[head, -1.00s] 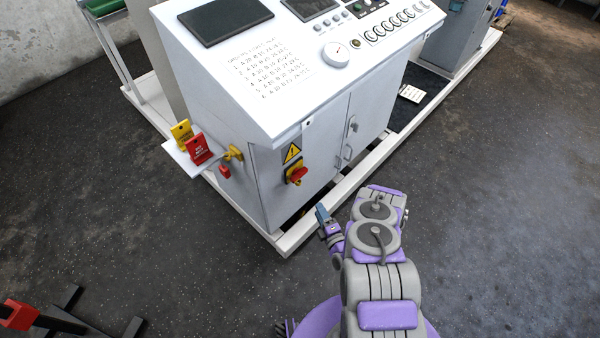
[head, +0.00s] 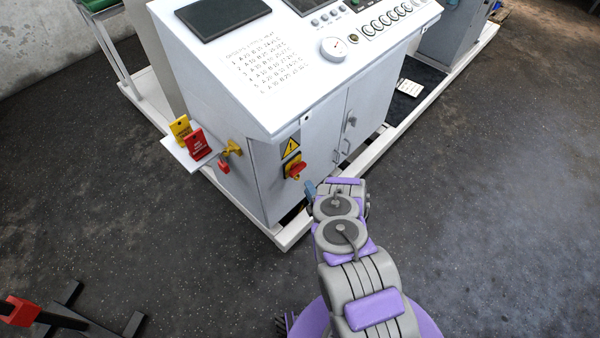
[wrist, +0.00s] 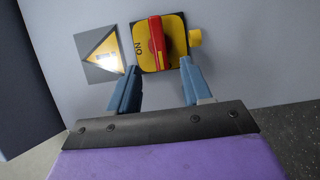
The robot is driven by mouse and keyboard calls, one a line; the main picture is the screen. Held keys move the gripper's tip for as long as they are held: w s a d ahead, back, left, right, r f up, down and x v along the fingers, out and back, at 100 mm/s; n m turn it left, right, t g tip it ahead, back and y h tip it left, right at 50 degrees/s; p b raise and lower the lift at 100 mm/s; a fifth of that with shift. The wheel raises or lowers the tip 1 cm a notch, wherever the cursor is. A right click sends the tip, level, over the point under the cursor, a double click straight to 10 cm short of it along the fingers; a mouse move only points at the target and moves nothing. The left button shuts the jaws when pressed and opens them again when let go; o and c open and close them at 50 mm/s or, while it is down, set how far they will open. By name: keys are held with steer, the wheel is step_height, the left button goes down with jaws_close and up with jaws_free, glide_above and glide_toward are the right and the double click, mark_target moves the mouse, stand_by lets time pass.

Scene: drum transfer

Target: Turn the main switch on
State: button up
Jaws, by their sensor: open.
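The main switch (head: 295,169) is a red rotary handle on a yellow plate, on the front of the white control cabinet below a yellow warning triangle. In the wrist view the red handle (wrist: 157,41) lies just beyond my fingertips, with "ON" lettered on the plate beside it. In the head view my gripper (head: 309,188) is close to the switch, mostly hidden by my arm. I cannot tell whether the fingers touch the plate.
The cabinet (head: 240,110) has a sloped panel with a gauge (head: 335,48) and buttons. A red padlock (head: 224,166) hangs by a yellow fitting. A white base frame runs along the floor. Floor to the right is clear.

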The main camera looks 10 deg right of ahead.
mark_target(299, 172)
steer(key=x, duration=0.9)
steer(key=shift+w+b, duration=0.2)
steer(key=shift+b, duration=0.2)
steer(key=c, duration=0.7)
steer(key=shift+s, duration=0.1)
